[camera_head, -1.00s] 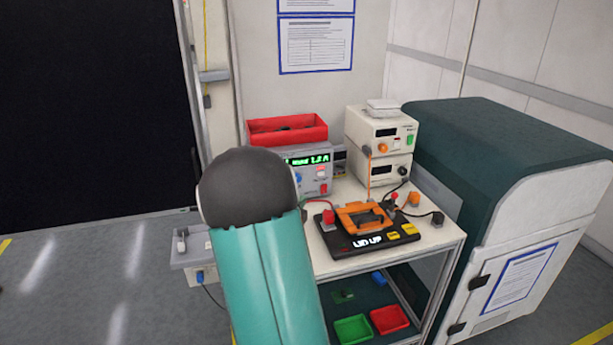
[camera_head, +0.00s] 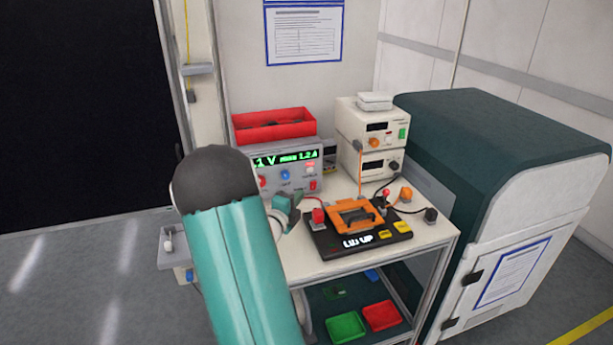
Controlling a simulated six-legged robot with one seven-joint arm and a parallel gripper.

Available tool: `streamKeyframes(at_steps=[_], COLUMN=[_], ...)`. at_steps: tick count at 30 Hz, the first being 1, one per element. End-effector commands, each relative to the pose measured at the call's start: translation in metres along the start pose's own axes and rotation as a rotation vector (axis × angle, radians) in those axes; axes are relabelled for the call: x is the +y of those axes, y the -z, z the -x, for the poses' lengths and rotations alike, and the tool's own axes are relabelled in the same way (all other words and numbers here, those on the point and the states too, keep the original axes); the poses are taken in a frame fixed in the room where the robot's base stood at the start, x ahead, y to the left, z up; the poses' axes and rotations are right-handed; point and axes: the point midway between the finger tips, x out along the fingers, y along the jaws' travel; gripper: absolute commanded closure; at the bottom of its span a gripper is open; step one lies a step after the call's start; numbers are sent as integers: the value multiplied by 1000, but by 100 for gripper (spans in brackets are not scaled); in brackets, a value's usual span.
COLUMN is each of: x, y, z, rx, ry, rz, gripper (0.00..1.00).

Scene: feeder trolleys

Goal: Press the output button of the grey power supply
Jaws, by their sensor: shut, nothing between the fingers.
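The small labels are too blurred to read. My gripper (camera_head: 295,202) shows only in part, small, just in front of the lower front of the supply. It is shut and empty. Whether it touches the panel cannot be told.
A red bin (camera_head: 273,124) sits on the supply. Cream instruments (camera_head: 372,140) are stacked to its right. A black fixture marked "LID UP" (camera_head: 322,244) with an orange frame lies in front, with cables around. A green cabinet (camera_head: 490,150) stands close on the right.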

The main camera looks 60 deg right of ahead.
Motion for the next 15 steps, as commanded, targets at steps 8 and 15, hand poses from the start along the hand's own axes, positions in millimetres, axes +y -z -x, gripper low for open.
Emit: streamKeyframes(at_steps=[8, 15], x=[0, 1], y=[-1, -2], z=[-47, -96], rx=[0, -1], ry=[1, 1], rz=[1, 1], gripper=[100, 100])
